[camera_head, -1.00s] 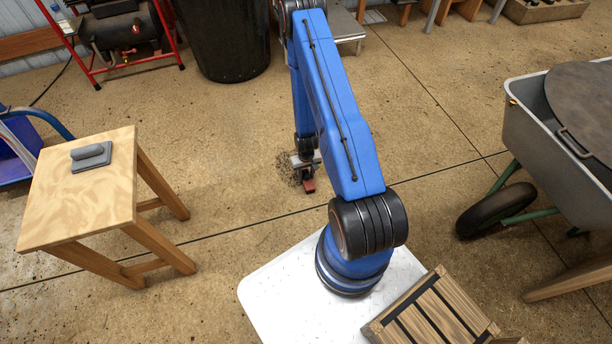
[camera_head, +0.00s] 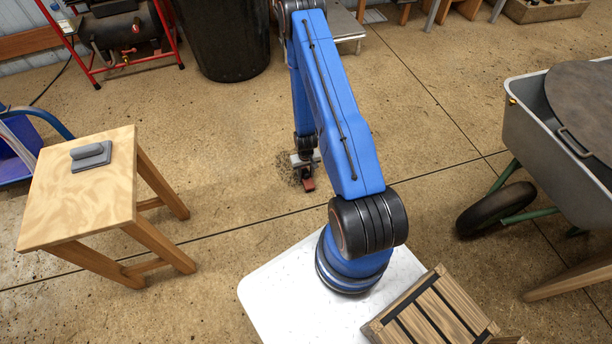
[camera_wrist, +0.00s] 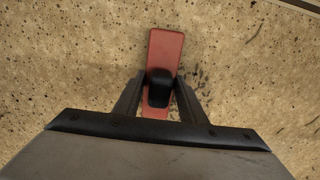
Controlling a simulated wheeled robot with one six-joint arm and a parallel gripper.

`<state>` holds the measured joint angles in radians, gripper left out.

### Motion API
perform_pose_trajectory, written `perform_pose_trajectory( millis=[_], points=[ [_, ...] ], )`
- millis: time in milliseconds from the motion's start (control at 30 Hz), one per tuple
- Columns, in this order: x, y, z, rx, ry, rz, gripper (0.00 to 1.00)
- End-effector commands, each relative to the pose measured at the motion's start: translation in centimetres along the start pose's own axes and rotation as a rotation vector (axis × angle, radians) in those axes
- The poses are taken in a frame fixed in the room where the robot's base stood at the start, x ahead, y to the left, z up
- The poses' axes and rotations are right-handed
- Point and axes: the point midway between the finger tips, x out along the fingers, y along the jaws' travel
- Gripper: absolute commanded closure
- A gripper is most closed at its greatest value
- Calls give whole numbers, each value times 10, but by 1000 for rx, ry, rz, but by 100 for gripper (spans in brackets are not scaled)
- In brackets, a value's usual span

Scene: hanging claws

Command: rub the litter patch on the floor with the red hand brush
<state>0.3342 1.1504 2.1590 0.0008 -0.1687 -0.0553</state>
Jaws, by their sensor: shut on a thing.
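The red hand brush (camera_wrist: 166,50) is in my gripper (camera_wrist: 158,92), seen from above in the wrist view. The jaws are shut on its dark grip from both sides. In the head view the brush (camera_head: 308,184) shows as a small red end low at the floor, below my gripper (camera_head: 304,162). The litter patch (camera_head: 288,172) is a scatter of dark bits on the floor, right beside and partly behind the brush. Some dark bits of the patch (camera_wrist: 202,76) show to the right of the brush in the wrist view. I cannot tell whether the bristles touch the floor.
A wooden stool (camera_head: 60,205) with a grey hand tool (camera_head: 91,156) stands at the left. A wheelbarrow (camera_head: 560,135) stands at the right, a wooden crate (camera_head: 432,310) at the lower right. A black bin (camera_head: 222,40) is at the back. The floor around the patch is clear.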

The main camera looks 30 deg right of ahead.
Motion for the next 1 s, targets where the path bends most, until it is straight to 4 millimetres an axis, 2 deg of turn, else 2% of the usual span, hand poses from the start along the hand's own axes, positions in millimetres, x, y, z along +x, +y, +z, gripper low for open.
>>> perform_pose_trajectory(
  millis=[667, 1000],
  points=[
    [2, 0, -26, 0, 0, 0, 87],
    [1, 0, -15, 0, -1, 0, 87]
  ],
)
